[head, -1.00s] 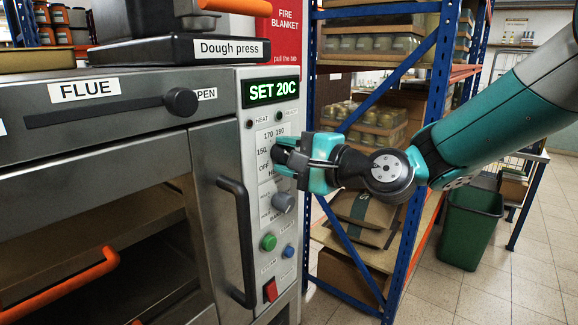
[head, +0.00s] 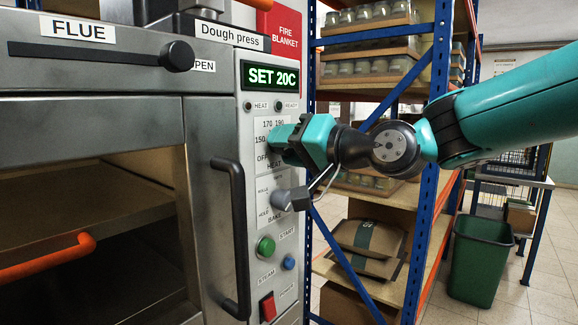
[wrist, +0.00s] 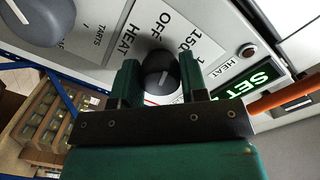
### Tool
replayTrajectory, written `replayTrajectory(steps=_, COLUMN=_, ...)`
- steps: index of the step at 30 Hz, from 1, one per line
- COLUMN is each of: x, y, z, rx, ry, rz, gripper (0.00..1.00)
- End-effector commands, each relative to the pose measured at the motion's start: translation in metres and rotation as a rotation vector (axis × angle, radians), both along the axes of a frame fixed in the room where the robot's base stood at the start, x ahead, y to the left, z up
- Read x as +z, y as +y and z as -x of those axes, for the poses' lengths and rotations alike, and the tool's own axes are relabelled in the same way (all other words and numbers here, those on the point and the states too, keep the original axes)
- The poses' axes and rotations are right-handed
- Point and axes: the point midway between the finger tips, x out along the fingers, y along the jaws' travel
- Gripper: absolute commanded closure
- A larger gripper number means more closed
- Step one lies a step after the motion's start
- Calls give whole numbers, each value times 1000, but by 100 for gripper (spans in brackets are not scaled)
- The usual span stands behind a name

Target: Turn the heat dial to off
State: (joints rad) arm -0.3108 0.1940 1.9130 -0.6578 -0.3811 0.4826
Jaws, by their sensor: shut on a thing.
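The heat dial is a small dark round knob with a pale pointer line, seen in the wrist view (wrist: 160,72) between my fingers. It sits on the oven's control panel (head: 284,222), beside printed words OFF and HEAT and the number 150. The pointer's exact setting is hard to read. My gripper (wrist: 160,80) is shut on the dial, one finger on each side. In the head view my gripper (head: 283,143) covers the dial. The green display (head: 270,76) reads SET 20C.
Below my gripper are a grey knob (head: 281,200), a green start button (head: 266,247), a blue button (head: 289,263) and a red switch (head: 267,307). A black door handle (head: 236,235) stands out left. A blue-framed shelf (head: 426,160) is close on the right.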

Motion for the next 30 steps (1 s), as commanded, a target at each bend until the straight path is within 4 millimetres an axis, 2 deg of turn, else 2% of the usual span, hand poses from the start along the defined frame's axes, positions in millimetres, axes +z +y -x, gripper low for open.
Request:
replayTrajectory(steps=1, x=-7, y=1, z=1, rx=3, ry=-27, rz=24, gripper=84)
replayTrajectory(steps=13, x=-5, y=1, z=1, rx=4, ry=-209, rz=167, gripper=84)
replayTrajectory(steps=30, x=-2, y=1, z=1, rx=5, ry=-254, rz=203, gripper=84)
